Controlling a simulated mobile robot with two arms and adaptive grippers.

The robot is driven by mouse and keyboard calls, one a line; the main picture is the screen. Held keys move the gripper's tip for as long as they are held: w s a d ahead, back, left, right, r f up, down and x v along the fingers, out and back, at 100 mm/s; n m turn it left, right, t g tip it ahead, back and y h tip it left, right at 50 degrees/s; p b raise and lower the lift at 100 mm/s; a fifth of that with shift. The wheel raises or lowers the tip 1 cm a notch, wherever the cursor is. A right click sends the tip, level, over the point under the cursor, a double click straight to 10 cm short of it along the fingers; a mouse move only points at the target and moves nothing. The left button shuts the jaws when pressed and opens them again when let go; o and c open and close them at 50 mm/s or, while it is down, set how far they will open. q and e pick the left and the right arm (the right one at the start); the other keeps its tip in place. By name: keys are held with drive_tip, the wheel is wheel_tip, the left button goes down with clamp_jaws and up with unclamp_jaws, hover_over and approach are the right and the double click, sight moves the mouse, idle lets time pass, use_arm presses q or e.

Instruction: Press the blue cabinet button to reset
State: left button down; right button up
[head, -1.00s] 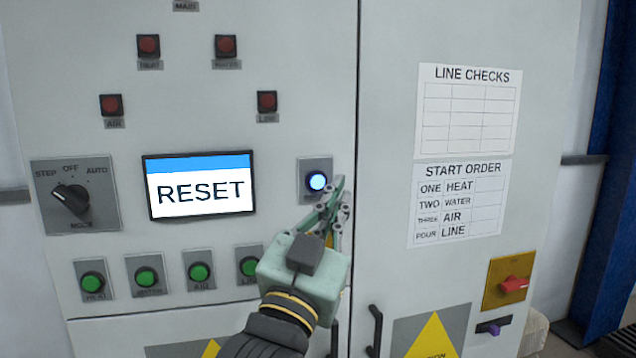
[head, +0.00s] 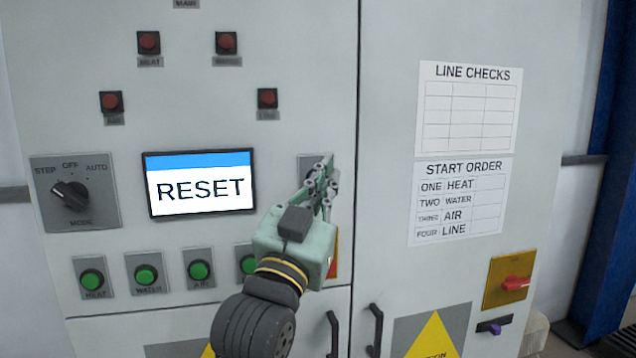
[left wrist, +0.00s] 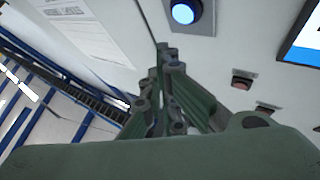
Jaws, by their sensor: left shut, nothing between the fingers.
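The blue button glows on its grey plate in the left wrist view (left wrist: 183,13). In the head view the plate (head: 308,161) shows only in part, and my left gripper hides the button. My left gripper (head: 328,165) is shut and empty, with its fingertips in front of the button plate. In the left wrist view its fingertips (left wrist: 168,50) lie just below the button, with a visible gap in the picture; I cannot tell whether they touch the panel. The cabinet screen (head: 200,186) reads RESET. My right gripper is not in view.
A mode knob (head: 70,195) sits left of the screen. Green buttons (head: 146,275) line up below it, and red lamps (head: 226,43) sit above. The right door carries paper charts (head: 460,200), a red switch (head: 515,283) and a black handle (head: 375,328).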

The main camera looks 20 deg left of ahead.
use_arm(q)
drive_tip(key=shift+w+a, duration=0.55)
drive_tip(key=shift+w, duration=0.2)
drive_tip(key=shift+w+a, duration=0.5)
drive_tip(key=shift+w, duration=0.2)
idle(0.3)
drive_tip(key=shift+w, duration=0.15)
drive_tip(key=shift+w+a+p, duration=0.2)
drive_tip(key=shift+w+p, duration=0.05)
drive_tip(key=shift+p, duration=0.05)
drive_tip(key=shift+w+a, duration=0.25)
drive_tip(key=shift+w, duration=0.05)
idle(0.8)
idle(0.4)
drive_tip(key=shift+s+d, duration=0.5)
drive_tip(key=shift+s, duration=0.15)
drive_tip(key=shift+p, duration=0.3)
